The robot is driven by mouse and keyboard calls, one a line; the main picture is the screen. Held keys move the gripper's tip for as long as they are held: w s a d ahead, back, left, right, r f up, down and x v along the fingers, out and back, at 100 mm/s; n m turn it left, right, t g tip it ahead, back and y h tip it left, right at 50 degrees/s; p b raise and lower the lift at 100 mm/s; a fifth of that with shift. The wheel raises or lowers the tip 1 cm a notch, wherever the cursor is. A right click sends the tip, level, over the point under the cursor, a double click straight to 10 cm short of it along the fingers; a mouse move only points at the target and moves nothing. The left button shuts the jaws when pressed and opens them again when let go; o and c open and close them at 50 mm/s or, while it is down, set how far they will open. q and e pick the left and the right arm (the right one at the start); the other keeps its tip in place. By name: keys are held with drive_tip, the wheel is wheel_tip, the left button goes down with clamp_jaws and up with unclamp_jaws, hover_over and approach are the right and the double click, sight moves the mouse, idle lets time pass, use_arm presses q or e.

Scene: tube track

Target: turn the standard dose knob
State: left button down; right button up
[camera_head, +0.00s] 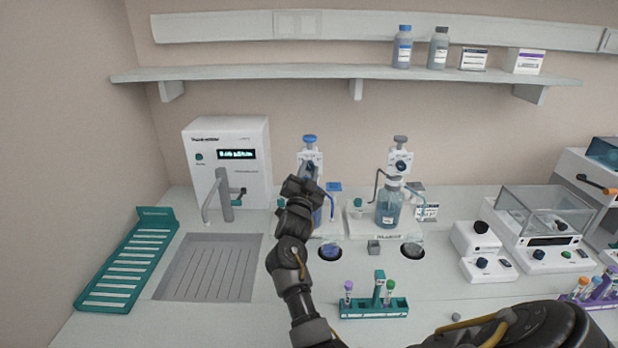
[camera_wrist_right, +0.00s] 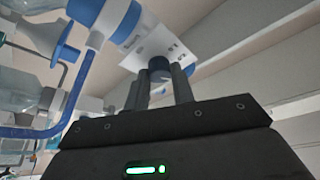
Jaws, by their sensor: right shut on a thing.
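Two bottle-top dispensers stand on the bench in the head view, one with a blue top (camera_head: 310,140) and one with a grey top (camera_head: 400,140). My right gripper (camera_head: 309,179) is at the front of the blue-topped one and hides much of its bottle. In the wrist view, the fingers (camera_wrist_right: 172,86) are shut on a small dark-blue dose knob (camera_wrist_right: 159,65) on the white dial plate (camera_wrist_right: 160,42). Most of the knob is hidden between the fingers. The grey-topped dispenser's dark knob (camera_head: 400,166) is untouched. My left gripper is not in view.
A blue spout tube (camera_wrist_right: 75,100) runs close beside the gripper. Beakers (camera_head: 331,250) sit in front of the dispensers. A green tube rack (camera_head: 374,307) stands near my forearm. A purifier (camera_head: 228,165) and sink grate (camera_head: 208,267) are at left, a balance (camera_head: 540,235) at right.

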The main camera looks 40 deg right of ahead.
drive_tip(key=shift+m+g, duration=0.4)
drive_tip(key=shift+m, duration=0.2)
drive_tip(key=o, duration=1)
drive_tip(key=shift+w, duration=0.1)
